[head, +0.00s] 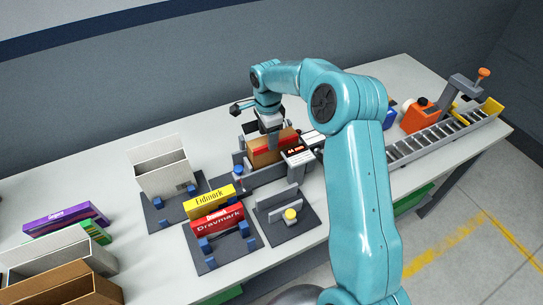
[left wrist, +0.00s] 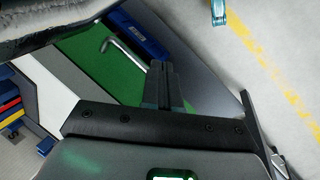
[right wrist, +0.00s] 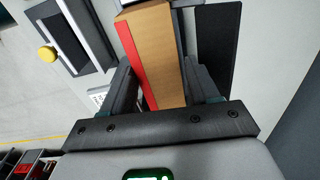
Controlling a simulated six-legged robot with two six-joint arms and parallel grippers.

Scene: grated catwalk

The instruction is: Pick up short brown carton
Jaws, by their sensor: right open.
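A brown carton (head: 264,153) with a red stripe stands in a grey holder (head: 240,166) near the middle of the bench. My right gripper (head: 272,134) is over it, pointing down. In the right wrist view the carton (right wrist: 158,50) lies between the fingers of my right gripper (right wrist: 163,88), which are apart. Whether either finger touches it I cannot tell. My left gripper shows only in the left wrist view (left wrist: 165,72), away from the carton, with its fingers together and nothing seen between them.
Yellow (head: 209,201) and red (head: 217,219) boxes stand in holders in front. A pale open box (head: 163,173) is at left, a roller conveyor (head: 440,134) at right.

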